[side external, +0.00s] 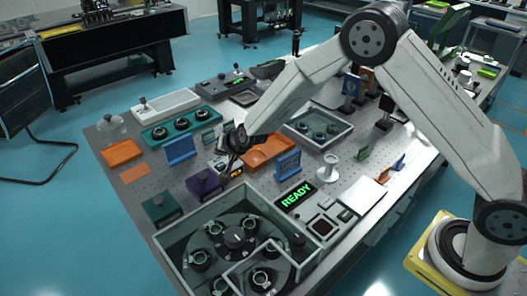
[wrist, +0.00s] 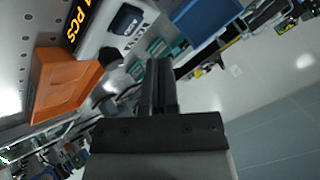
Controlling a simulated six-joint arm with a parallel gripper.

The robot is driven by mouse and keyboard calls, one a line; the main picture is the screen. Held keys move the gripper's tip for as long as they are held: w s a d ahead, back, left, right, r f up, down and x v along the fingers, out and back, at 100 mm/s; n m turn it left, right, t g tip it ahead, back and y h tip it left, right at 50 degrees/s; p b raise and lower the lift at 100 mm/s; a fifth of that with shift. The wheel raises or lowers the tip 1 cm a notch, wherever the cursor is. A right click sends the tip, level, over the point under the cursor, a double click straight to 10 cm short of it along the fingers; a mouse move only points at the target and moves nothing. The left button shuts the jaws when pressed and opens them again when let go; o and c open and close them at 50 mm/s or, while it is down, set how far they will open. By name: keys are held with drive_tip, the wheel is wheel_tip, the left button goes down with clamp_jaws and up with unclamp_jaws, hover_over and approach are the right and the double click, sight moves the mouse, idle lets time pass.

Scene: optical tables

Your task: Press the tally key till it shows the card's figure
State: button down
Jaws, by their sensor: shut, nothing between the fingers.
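The tally counter's display (wrist: 82,22) is black with orange characters; "PCS" reads clearly, and the figure before it is cut at the frame's top edge. Beside it, a dark blue key (wrist: 126,19) sits on a pale grey housing. In the side external view the small orange-lit display (side external: 236,170) is partly hidden by my gripper (side external: 232,157). My gripper is shut and empty, and in the wrist view its fingertips (wrist: 158,68) appear below and right of the key, apart from it in the picture. I cannot make out a card with a figure.
A purple box (side external: 204,184) and an orange tray (side external: 268,151) stand close to my gripper. A blue frame (side external: 288,164), a green READY sign (side external: 296,195) and a large walled tray (side external: 170,246) are nearer the front. The perforated tabletop is crowded.

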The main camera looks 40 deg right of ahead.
drive_tip(key=shift+r, duration=0.95)
drive_tip(key=shift+d, duration=0.1)
drive_tip(key=shift+s+d+r, duration=0.3)
drive_tip(key=shift+s+r, duration=0.05)
drive_tip(key=shift+s, duration=0.1)
drive_tip(key=s+d+r+n+g, duration=0.1)
drive_tip(key=s+d+n+g, duration=0.1)
drive_tip(key=s, duration=0.8)
drive_tip(key=s+d+r+n+g, duration=0.2)
drive_tip(key=s+d, duration=0.3)
drive_tip(key=s, duration=0.5)
drive_tip(key=s+d+r+n+g+h, duration=0.1)
drive_tip(key=s+d+r+n+g, duration=0.1)
drive_tip(key=s, duration=0.8)
drive_tip(key=shift+d+n+g, duration=0.3)
drive_tip(key=shift+d+n, duration=0.6)
drive_tip(key=shift+d, duration=0.05)
drive_tip(key=shift+w, duration=0.15)
